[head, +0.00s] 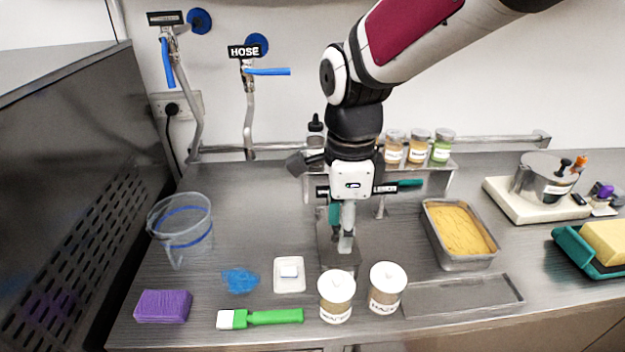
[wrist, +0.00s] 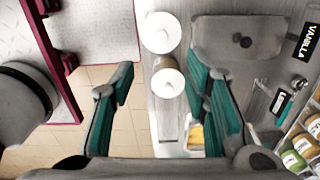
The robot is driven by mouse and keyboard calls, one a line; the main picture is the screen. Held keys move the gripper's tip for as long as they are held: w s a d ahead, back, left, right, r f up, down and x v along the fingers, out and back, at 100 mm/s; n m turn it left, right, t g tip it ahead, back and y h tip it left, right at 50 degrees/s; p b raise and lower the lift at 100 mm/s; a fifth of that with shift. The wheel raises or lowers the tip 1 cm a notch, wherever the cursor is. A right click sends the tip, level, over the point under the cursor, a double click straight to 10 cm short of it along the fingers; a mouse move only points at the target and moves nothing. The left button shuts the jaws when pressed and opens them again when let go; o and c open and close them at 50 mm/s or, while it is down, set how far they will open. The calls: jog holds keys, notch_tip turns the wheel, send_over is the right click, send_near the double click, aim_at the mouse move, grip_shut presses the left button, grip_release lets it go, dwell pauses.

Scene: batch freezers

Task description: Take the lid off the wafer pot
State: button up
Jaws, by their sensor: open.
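The wafer pot (head: 336,309) appears to be the left of two pale pots at the counter's front; its label is small and blurred. Its white knobbed lid (head: 337,284) is on. The same lid shows at the top of the wrist view (wrist: 160,32). A similar lidded pot (head: 384,302) stands close on its right; its lid shows mid-frame in the wrist view (wrist: 168,84). My gripper (head: 345,240) is above the counter, behind both pots in the head view. Its teal fingers (wrist: 161,78) are apart and hold nothing.
An empty shallow tray (head: 465,297) and a yellow-filled pan (head: 460,236) are right of the pots. A white dish (head: 289,282), green-handled brush (head: 262,318), blue cloth (head: 240,281), purple sponge (head: 163,306) and clear jug (head: 182,229) are left. Small jars (head: 418,149) stand behind.

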aim_at(337, 277)
notch_tip(337, 277, down, 14)
jog(key=shift+a+r, duration=0.1)
jog(key=shift+r, duration=0.1)
jog(key=shift+w, duration=0.1)
dwell(0.3)
jog(key=c, duration=0.9)
